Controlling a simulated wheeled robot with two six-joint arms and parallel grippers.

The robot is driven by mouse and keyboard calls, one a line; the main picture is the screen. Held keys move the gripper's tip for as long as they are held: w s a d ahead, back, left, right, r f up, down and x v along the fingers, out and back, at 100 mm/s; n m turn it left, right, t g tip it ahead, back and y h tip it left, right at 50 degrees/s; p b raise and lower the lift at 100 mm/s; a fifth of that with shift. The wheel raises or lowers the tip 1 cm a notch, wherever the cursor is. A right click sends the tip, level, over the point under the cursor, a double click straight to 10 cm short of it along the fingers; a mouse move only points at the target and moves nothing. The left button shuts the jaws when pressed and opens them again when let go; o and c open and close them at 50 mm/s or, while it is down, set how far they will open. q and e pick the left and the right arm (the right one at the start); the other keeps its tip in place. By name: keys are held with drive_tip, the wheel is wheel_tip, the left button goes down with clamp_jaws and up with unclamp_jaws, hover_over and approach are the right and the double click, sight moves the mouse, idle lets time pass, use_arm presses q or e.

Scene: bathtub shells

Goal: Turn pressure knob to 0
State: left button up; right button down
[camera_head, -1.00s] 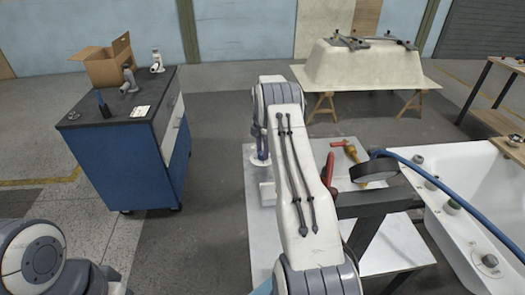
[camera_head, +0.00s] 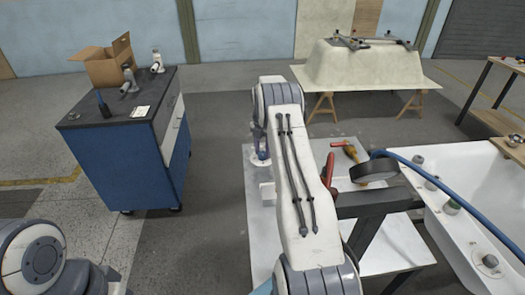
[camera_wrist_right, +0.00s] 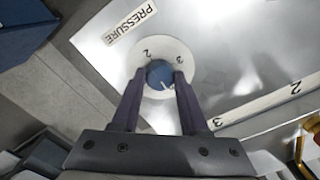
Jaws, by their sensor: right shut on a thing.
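The blue pressure knob (camera_wrist_right: 159,74) sits on a round white dial (camera_wrist_right: 180,50) in the right wrist view. My right gripper (camera_wrist_right: 162,78) is shut on the knob, one finger on each side. The digits 2 and 3 show on the dial; its lower part is hidden by the fingers and knob. A white mark on the knob points to the lower right in that view. A PRESSURE label (camera_wrist_right: 130,22) is beside the dial on the light panel (camera_wrist_right: 235,50). In the head view the right gripper (camera_head: 260,150) is at the panel's far left. My left gripper is not in view.
A red-handled tool (camera_head: 330,170) and a brass-coloured tool (camera_head: 350,151) are on the panel's right. A blue hose (camera_head: 440,182) runs over the white tub (camera_head: 480,180). A blue cabinet (camera_head: 125,160) stands left, with clear floor between.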

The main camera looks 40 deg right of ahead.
drive_tip(key=shift+w+d+r, duration=0.1)
drive_tip(key=shift+d+r, duration=0.05)
drive_tip(key=shift+c, duration=2.1)
unclamp_jaws()
wheel_tip(320, 180, up, 10)
drive_tip(key=b, duration=0.1)
drive_tip(key=shift+r, duration=0.2)
